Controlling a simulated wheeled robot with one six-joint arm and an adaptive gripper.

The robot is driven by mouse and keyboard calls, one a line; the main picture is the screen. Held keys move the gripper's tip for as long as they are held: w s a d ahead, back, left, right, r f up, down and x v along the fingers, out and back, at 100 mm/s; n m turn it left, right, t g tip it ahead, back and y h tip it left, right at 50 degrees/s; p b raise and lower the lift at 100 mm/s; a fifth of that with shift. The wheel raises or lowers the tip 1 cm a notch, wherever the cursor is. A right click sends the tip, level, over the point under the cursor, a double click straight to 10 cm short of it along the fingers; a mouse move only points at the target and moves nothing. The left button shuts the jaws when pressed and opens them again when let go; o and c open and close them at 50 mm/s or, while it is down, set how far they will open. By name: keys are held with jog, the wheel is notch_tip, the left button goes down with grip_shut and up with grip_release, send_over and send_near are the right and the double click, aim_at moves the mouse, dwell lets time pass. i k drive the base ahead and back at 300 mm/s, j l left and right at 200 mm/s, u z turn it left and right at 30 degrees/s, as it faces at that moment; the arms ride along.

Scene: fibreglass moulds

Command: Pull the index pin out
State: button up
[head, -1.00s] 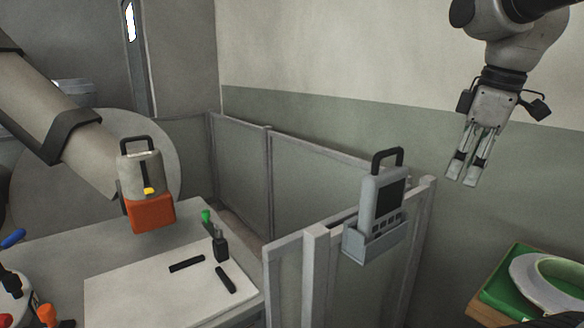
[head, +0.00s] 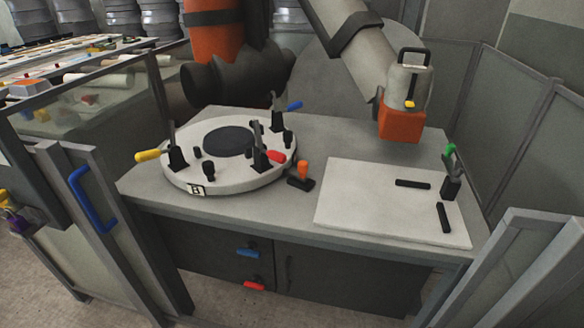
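A round white plate (head: 183,181) marked B lies on the grey bench. It carries toggle clamps with yellow, red and blue handles and several black knobs. A small black block with an upright orange knob (head: 302,166) sits at the plate's right edge; it may be the index pin, but no label shows this. I cannot tell how deep it is seated. My gripper is outside the present view.
The bench (head: 290,213) has a white board (head: 370,205) with black bars and a green-handled clamp (head: 451,170). A grey and orange device (head: 402,122) stands behind the board. An open gate with a blue handle (head: 92,195) is at left, grey panels (head: 525,120) at right.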

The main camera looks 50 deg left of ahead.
aim_at(302, 165)
jog(key=u, duration=1.75)
jog(key=i+j+z, duration=0.1)
jog(key=i+j, duration=0.3)
jog(key=i, duration=0.15)
